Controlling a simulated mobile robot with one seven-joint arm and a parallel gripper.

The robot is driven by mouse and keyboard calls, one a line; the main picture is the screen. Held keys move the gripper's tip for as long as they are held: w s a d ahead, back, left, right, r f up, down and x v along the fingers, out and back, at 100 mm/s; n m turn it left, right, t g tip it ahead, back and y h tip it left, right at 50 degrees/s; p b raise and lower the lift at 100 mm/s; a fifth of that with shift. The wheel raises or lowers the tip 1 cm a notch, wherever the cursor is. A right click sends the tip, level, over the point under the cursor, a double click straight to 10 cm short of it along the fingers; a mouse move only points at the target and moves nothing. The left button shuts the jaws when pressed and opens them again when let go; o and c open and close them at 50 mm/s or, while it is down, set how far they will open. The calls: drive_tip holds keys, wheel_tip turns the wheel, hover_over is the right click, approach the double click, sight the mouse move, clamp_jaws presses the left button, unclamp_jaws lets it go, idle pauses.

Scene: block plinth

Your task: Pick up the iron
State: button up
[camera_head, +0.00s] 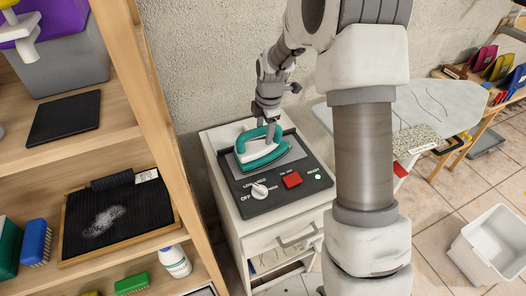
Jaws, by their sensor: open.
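The iron (262,152) is teal and white and lies on the dark panel (262,205) on top of a white cabinet. My gripper (268,138) reaches down from above at the iron's handle, with its fingers close to or around the handle. The jaws are open. The finger tips are partly hidden by the iron, and I cannot tell whether they touch it.
The panel carries a white dial (259,190) and a red switch (291,180). A wooden shelf (165,110) with brushes and a bottle (175,262) stands at left. An ironing board (440,108) is at right, with a white bin (490,245) on the tiled floor.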

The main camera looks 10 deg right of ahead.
drive_tip(key=shift+w+f, duration=0.1)
drive_tip(key=shift+f, duration=0.2)
clamp_jaws()
drive_tip(key=shift+r, duration=0.1)
idle(1.1)
